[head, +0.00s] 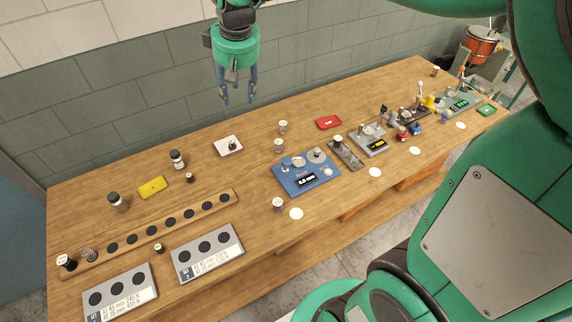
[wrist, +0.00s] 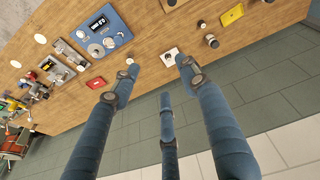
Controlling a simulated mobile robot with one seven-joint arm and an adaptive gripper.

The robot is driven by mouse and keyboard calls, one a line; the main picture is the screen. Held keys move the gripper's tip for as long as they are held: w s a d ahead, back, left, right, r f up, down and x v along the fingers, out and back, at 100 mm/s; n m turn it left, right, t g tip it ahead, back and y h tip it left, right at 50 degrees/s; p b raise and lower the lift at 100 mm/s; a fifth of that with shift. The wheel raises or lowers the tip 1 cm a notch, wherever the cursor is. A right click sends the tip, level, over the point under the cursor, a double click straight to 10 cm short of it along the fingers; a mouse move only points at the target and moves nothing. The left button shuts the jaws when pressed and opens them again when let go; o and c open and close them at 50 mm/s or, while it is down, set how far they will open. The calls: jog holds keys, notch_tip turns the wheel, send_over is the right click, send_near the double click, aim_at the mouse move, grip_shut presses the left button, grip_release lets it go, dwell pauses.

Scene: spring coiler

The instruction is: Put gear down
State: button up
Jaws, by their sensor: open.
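My gripper (head: 238,100) is open and empty, pointing down above the back of the wooden table. Its three blue fingers are spread in the wrist view (wrist: 157,75), with nothing between them. No part is clearly recognisable as a gear. A small dark piece (head: 233,146) lies on a white square plate (head: 222,151), below my gripper and apart from it. The plate also shows beyond the fingertips in the wrist view (wrist: 165,60). The piece is too small to tell whether it is a gear.
A blue device with a display (head: 300,185) stands mid-table. A wooden strip with dark round spots (head: 215,204) and two grey label boards (head: 185,269) lie front left. A yellow plate (head: 152,187), red plate (head: 328,122) and dark jars (head: 177,160) stand around. Grey devices crowd the right.

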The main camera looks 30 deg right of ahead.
jog(key=s+a+f+m+t, duration=0.1)
jog(key=s+m+t, duration=0.1)
jog(key=s, duration=2.6)
jog(key=shift+a+m, duration=0.2)
jog(key=shift+m, duration=0.1)
notch_tip(320, 180, down, 8)
jog(key=b, duration=0.8)
jog(key=shift+f, duration=0.2)
jog(key=shift+w, duration=0.1)
